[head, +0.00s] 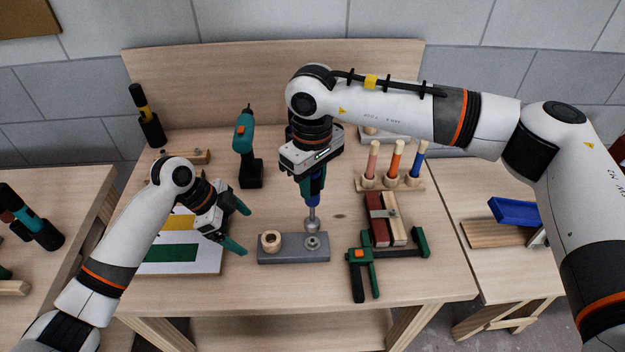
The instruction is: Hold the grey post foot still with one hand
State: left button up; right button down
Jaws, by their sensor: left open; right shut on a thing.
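The grey post foot (285,256) is a flat grey block lying on the workbench. A wooden ring (270,241) sits on its left part and a round metal piece (313,242) on its right part. My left gripper (245,231) is open and empty, just left of the foot and apart from it. My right gripper (313,192) is shut on a blue-handled tool (312,213), held upright with its metal end over the round metal piece. I cannot tell whether the two touch.
A green-and-black clamp (361,268) and painted battens (378,222) lie right of the foot. Three coloured pegs (395,162) stand behind them. A teal drill (245,140) stands at the back. A board with coloured strips (165,254) lies under my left arm. Bare bench lies in front.

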pick_arm(q)
jog(key=v, duration=0.5)
dwell(0.4)
